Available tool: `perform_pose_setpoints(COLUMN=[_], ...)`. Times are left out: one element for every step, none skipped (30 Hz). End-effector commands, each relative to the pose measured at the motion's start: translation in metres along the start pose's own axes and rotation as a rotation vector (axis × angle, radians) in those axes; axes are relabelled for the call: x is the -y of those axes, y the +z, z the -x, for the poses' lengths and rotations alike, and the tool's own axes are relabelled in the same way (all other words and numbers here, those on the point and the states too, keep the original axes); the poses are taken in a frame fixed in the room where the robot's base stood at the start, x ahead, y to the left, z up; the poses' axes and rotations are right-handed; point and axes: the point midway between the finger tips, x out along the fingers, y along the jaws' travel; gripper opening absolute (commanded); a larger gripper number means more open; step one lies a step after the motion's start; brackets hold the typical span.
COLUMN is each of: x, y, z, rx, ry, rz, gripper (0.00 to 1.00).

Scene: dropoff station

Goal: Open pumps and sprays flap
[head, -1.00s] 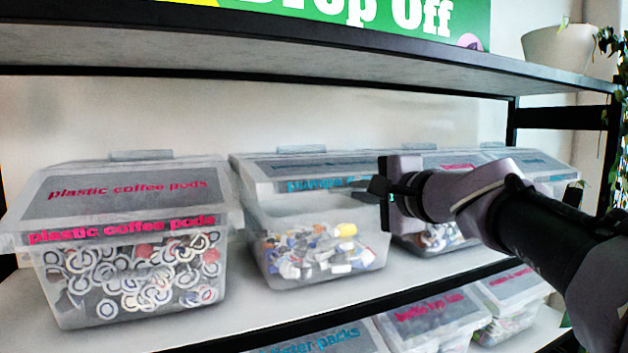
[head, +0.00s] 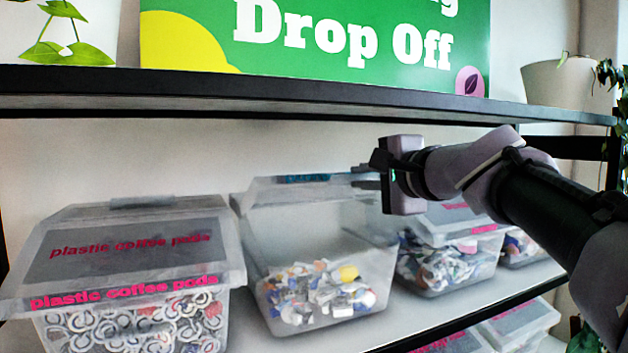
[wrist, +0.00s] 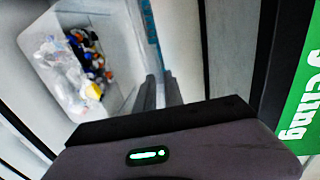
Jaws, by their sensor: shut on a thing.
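The pumps and sprays bin (head: 262,250) is a clear box on the middle shelf, with pumps and caps of several colours inside. Its front flap (head: 300,190) is tilted up, leaving a wide opening below. My gripper (head: 368,178) is at the flap's right end, shut on its edge. In the wrist view my gripper's fingers (wrist: 160,92) close at the flap's edge (wrist: 152,45), with the bin's open inside to the left. The flap's label is mostly turned out of sight in the head view.
The plastic coffee pods bin (head: 125,250) stands shut on the left. Another filled bin (head: 450,262) stands to the right, below my arm. The upper shelf (head: 200,100) runs above the bins, with a green sign (head: 350,45) and a plant pot (head: 568,82) on it.

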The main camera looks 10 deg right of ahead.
Motion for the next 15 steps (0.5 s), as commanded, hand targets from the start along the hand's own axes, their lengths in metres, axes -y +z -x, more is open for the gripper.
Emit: perform_pose_setpoints(x=[0.0011, 0.0013, 0.0014, 0.0013, 0.0013, 0.0012, 0.0011, 0.0011, 0.0010, 0.0010, 0.0010, 0.0009, 0.0009, 0.0009, 0.0008], y=[0.0000, 0.0000, 0.0000, 0.0000, 0.0000, 0.0000, 0.0000, 0.0000, 0.0000, 0.0000, 0.0000, 0.0000, 0.0000, 0.0000, 0.0000], z=[0.0000, 0.0000, 0.0001, 0.0000, 0.0000, 0.0000, 0.0000, 0.0000, -0.0001, -0.0001, -0.0001, -0.0001, -0.0001, -0.0001, -0.0001], rx=[0.000, 0.000, 0.000, 0.000, 0.000, 0.000, 0.000, 0.000, 0.000, 0.000, 0.000, 0.000, 0.000, 0.000, 0.000], ry=[0.000, 0.000, 0.000, 0.000, 0.000, 0.000, 0.000, 0.000, 0.000, 0.000, 0.000, 0.000, 0.000, 0.000, 0.000], rz=[0.000, 0.000, 0.000, 0.000, 0.000, 0.000, 0.000, 0.000, 0.000, 0.000, 0.000, 0.000, 0.000, 0.000, 0.000], gripper=[0.00, 0.00, 0.00, 0.00, 0.00, 0.00, 0.00, 0.00, 0.00, 0.00, 0.00, 0.00, 0.16, 0.22, 0.27])
